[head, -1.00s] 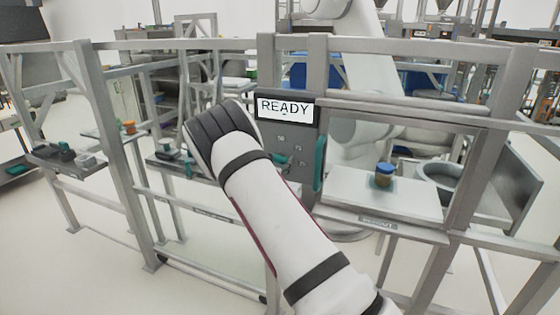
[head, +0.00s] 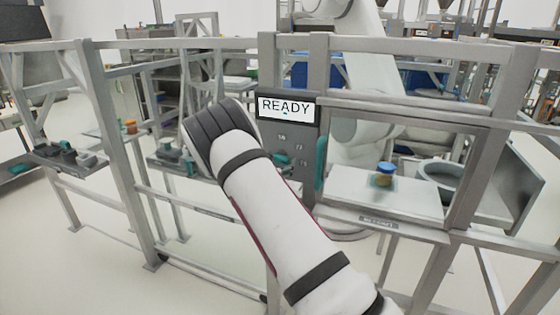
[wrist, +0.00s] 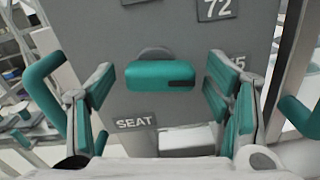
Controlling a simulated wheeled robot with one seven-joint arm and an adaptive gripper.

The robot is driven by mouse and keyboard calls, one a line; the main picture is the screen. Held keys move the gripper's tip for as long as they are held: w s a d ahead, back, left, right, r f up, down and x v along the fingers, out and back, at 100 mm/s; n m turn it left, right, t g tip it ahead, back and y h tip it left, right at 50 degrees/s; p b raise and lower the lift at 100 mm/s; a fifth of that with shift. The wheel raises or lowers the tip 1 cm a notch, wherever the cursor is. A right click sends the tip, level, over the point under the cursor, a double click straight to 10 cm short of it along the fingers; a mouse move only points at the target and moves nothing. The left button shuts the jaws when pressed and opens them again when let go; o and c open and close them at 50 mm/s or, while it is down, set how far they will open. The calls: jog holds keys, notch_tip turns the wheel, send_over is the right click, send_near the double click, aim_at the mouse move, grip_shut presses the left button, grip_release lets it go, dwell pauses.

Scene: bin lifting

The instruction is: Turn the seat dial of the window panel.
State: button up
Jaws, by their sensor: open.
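The seat dial (wrist: 160,76) is a teal bar handle on the grey window panel (wrist: 180,28), lying nearly level in the wrist view. A SEAT label (wrist: 134,122) is below it, with a 72 label (wrist: 217,9) up to the right and another number partly hidden by the right finger. My gripper (wrist: 158,88) is open, its teal-padded fingers on either side of the dial with gaps showing. In the head view the panel carries a READY display (head: 286,106); my forearm hides most of the gripper there.
A teal handle (head: 320,162) stands at the panel's right side. Behind the window opening, a white shelf (head: 405,203) holds a blue-lidded jar (head: 384,174); a grey round basin (head: 447,172) is beside it. Metal rails and posts (head: 120,160) stand left of my arm.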

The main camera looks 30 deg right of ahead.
jog(key=v, duration=1.1)
jog(key=shift+s+a, duration=0.1)
jog(key=s+d+r+m+g+y+b, duration=0.1)
jog(key=s+d+r+m+g+y, duration=0.1)
jog(key=s+r+m+g, duration=0.6)
jog(key=s+d+r+m+g+y, duration=0.1)
jog(key=s+r+m+g, duration=0.15)
jog(key=s+m, duration=0.7)
jog(key=s+a+r+m+t+y, duration=0.2)
jog(key=s+a+y, duration=0.3)
jog(key=s+a, duration=0.4)
jog(key=s+a+r+m+t+y+b, duration=0.1)
jog(key=s+a+r+m+t+y, duration=0.2)
jog(key=s+a+y, duration=0.3)
jog(key=s+a+m, duration=0.1)
jog(key=s+a, duration=0.2)
jog(key=s, duration=0.2)
jog(key=shift+a, duration=0.35)
